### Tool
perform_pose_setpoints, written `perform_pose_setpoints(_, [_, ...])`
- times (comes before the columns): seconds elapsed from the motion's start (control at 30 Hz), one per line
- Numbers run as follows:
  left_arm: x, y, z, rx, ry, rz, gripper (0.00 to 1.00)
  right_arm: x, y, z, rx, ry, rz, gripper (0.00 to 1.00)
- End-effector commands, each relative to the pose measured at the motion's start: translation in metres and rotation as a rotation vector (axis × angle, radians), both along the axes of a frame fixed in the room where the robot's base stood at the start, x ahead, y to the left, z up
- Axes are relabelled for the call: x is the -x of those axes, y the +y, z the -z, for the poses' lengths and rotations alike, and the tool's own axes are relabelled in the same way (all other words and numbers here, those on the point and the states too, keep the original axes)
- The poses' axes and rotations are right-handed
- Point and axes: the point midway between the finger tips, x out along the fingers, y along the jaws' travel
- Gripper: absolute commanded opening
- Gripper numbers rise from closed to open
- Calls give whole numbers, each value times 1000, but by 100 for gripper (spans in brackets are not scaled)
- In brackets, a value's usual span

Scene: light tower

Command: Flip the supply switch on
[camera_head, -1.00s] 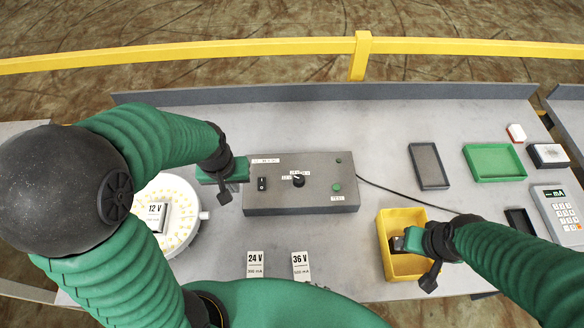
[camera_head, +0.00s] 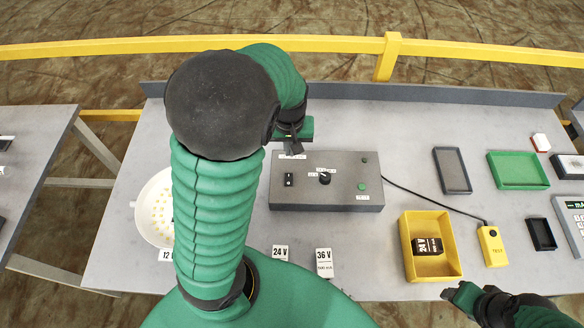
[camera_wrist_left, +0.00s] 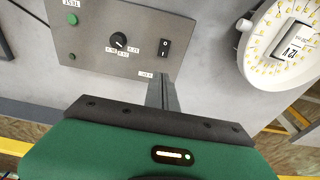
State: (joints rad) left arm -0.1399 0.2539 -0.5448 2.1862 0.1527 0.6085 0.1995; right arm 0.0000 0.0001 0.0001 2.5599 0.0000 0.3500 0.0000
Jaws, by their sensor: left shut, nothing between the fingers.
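The supply switch is a small black rocker (camera_head: 289,180) at the left of the grey control box (camera_head: 340,196). It also shows upright and clear in the left wrist view (camera_wrist_left: 164,47). My left gripper (camera_head: 294,147) is at the box's back edge, behind the switch. In the left wrist view its fingers (camera_wrist_left: 161,88) are shut and empty, with their tips by the label near the switch. I cannot tell whether they touch the box. My right gripper (camera_head: 456,291) is at the table's front edge, its jaws too unclear to judge.
The box has a black knob (camera_head: 324,178) and a green button (camera_head: 362,187). A white round lamp base (camera_head: 152,207) stands left, partly behind my arm. A yellow tray (camera_head: 408,253) holds a dark 24 V block (camera_head: 428,246). A yellow tester (camera_head: 492,246) lies beside it.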

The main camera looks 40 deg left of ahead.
Motion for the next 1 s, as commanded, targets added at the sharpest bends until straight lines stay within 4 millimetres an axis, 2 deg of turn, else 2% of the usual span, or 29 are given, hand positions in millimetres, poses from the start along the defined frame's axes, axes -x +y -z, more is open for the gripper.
perform_pose_setpoints(0.17, [-1, 2, 24, 0, 4, -1, 0, 0, 0, 4, 0, 0, 0, 54])
perform_pose_setpoints(0.6, [-10, 11, 115, 1, 3, -1, 0, 0, 0, 14, 0, 0, 0, 54])
perform_pose_setpoints(0.8, [-13, 12, 135, 1, 1, -1, 0, 0, 0, 14, 0, 0, 0, 54])
perform_pose_setpoints(1.0, [-14, 12, 137, -1, -1, 0, 0, 0, 0, 14, 0, 0, 0, 54])
